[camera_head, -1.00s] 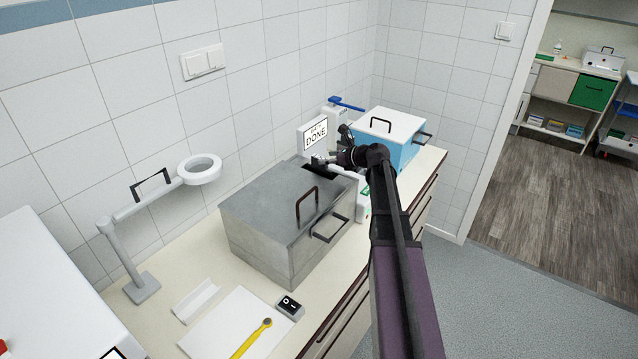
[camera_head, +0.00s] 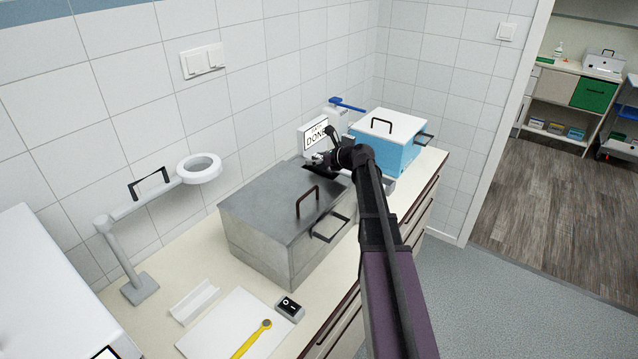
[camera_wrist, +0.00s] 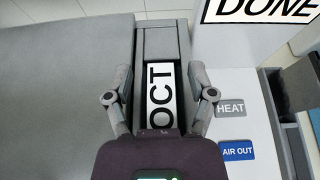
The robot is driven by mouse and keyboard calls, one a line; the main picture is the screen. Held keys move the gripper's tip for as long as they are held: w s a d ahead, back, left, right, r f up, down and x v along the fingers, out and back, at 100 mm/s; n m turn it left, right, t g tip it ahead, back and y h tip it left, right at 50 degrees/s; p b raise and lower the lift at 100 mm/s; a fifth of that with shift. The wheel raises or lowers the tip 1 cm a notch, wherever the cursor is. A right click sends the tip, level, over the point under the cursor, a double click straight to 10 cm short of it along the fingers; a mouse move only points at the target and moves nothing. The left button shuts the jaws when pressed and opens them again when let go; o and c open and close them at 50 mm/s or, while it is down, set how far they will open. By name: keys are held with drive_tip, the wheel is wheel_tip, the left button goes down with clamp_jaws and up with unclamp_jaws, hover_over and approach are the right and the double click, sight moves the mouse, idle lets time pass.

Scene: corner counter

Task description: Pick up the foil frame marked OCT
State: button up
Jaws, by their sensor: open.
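The foil frame marked OCT (camera_wrist: 160,95) shows in the wrist view as a white label with black letters set in a narrow grey piece. My gripper (camera_wrist: 160,72) is open, with one finger on each side of the label. A visible gap separates each finger from the label. Whether the fingers are level with the frame or above it, I cannot tell. In the head view my gripper (camera_head: 322,161) is at the back right corner of the large grey metal box (camera_head: 265,205), below the DONE sign (camera_head: 313,134). There my gripper and arm hide the frame.
A HEAT label (camera_wrist: 230,107) and an AIR OUT label (camera_wrist: 236,150) sit on a white unit just right of my gripper. The blue box with white lid (camera_head: 390,150) stands behind to the right. The grey box has raised dark handles (camera_head: 307,203).

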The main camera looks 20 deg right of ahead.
idle(0.5)
clamp_jaws()
drive_tip(key=shift+r, duration=0.25)
wheel_tip(320, 180, up, 18)
drive_tip(key=p, duration=1.8)
drive_tip(key=shift+f, duration=0.2)
